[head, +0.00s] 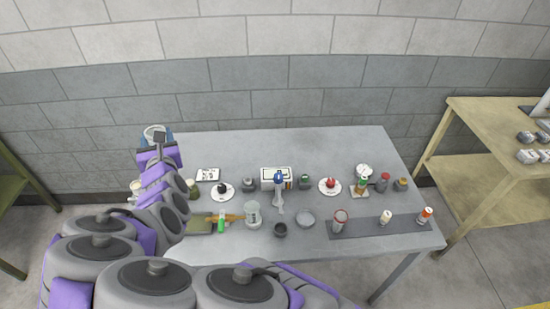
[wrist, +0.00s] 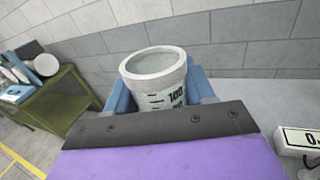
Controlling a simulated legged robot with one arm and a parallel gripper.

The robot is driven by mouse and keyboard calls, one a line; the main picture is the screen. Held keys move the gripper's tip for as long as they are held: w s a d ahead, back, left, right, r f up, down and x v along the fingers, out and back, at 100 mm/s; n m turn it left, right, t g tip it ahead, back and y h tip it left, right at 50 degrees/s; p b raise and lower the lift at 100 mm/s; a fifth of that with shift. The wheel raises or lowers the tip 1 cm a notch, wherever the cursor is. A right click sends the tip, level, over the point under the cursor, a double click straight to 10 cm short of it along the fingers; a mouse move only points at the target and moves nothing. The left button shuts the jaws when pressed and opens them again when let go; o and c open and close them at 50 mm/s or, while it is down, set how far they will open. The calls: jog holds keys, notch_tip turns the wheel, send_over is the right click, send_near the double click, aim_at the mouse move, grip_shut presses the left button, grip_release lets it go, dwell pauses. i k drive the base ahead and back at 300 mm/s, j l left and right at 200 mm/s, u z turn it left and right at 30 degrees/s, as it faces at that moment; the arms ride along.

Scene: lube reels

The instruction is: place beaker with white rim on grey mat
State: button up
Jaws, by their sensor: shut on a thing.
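A pale beaker with a white rim and black volume marks (wrist: 157,85) stands upright between the blue fingers of my gripper (wrist: 160,92). In the head view, the beaker (head: 154,130) and my gripper (head: 157,139) are raised at the table's far left corner, in front of the wall. My gripper is shut on the beaker. The dark grey mat (head: 363,228) lies at the table's right front, well away from my gripper. A red-rimmed beaker (head: 340,219), a white bottle (head: 386,217) and an orange-topped bottle (head: 425,215) stand along it.
Gaps show between the items on the mat. The table's back right is clear.

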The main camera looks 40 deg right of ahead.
aim_at(359, 227)
jog(key=k+l, duration=0.2)
jog(key=k, duration=0.2)
jog(key=k+l, duration=0.2)
jog(key=k, duration=0.2)
jog(key=k+l+z, duration=0.1)
jog(key=k, duration=0.3)
jog(key=z, duration=0.35)
jog(key=l+z, duration=0.15)
jog(key=z, duration=0.25)
jog(key=l+z, duration=0.15)
jog(key=z, duration=0.2)
jog(key=k, duration=0.1)
